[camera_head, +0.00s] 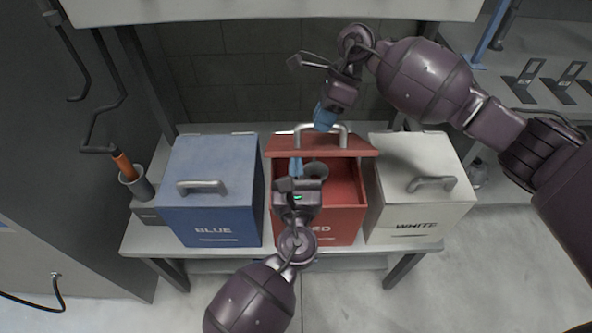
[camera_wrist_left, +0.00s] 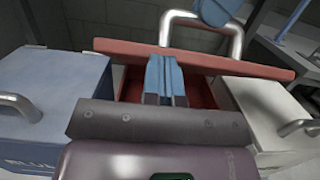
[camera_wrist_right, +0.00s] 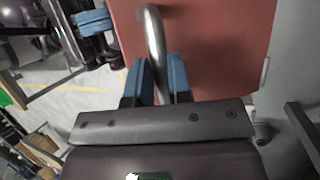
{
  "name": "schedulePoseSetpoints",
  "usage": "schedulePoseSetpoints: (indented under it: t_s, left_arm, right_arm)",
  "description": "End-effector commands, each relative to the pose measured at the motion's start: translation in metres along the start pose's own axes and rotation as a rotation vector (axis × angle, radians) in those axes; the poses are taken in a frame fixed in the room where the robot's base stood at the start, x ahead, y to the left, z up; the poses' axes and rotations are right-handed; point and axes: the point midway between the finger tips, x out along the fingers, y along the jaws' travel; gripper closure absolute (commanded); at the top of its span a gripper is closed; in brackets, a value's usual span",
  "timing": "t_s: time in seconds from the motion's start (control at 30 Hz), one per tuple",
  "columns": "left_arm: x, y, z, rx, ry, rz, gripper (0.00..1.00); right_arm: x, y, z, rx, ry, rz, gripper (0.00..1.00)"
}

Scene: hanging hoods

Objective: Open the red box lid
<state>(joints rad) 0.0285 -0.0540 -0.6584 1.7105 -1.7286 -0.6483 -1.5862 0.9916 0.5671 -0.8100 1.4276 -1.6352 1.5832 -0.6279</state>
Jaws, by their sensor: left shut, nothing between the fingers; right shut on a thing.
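The red box (camera_head: 335,225) stands between the blue and white boxes. Its red lid (camera_head: 362,148) is raised at the back, so the front part of the inside shows. The lid also shows in the left wrist view (camera_wrist_left: 120,48) and fills much of the right wrist view (camera_wrist_right: 215,45). My right gripper (camera_head: 325,118) is shut on the lid's metal handle (camera_wrist_right: 154,40), with the bar between its blue fingers. My left gripper (camera_head: 296,167) is shut and empty, over the box opening in front of the lid.
The blue box (camera_head: 215,170) is close on the left and the white box (camera_head: 405,205) close on the right, both with lids shut. A shelf edge (camera_head: 270,10) hangs above. A cup with an orange-handled tool (camera_head: 124,166) stands at far left.

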Motion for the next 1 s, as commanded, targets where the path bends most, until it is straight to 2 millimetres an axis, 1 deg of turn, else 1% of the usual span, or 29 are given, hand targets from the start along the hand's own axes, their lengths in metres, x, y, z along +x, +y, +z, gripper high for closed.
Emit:
schedulePoseSetpoints:
  t_s: [0.07, 0.27, 0.3, 0.47, 0.77, 0.87, 1.0]
  left_arm:
    - [0.004, 0.0, 0.006, -0.002, -0.005, 0.0, 1.0]
    - [0.005, 0.0, 0.007, -0.002, -0.007, 0.001, 1.0]
    - [0.006, 0.0, 0.008, -0.002, -0.008, 0.001, 1.0]
    - [0.005, 0.0, 0.007, -0.001, -0.007, 0.001, 1.0]
    - [0.004, 0.0, 0.006, -0.001, -0.004, 0.0, 1.0]
    - [0.004, 0.0, 0.006, -0.001, -0.004, 0.0, 1.0]
    - [0.004, 0.0, 0.006, -0.001, -0.004, 0.0, 1.0]
  right_arm:
    - [0.004, -0.001, -0.003, 0.005, 0.004, 0.002, 1.0]
    - [0.006, 0.0, -0.004, 0.006, 0.006, 0.008, 1.0]
    - [0.007, 0.0, -0.004, 0.006, 0.006, 0.01, 0.8]
    - [0.005, 0.001, -0.003, 0.004, 0.005, 0.008, 0.56]
    - [0.001, 0.001, -0.001, 0.002, 0.002, 0.005, 0.56]
    - [-0.006, 0.0, -0.001, 0.001, 0.002, 0.003, 0.56]
    - [-0.027, 0.0, -0.001, 0.002, 0.003, 0.001, 0.56]
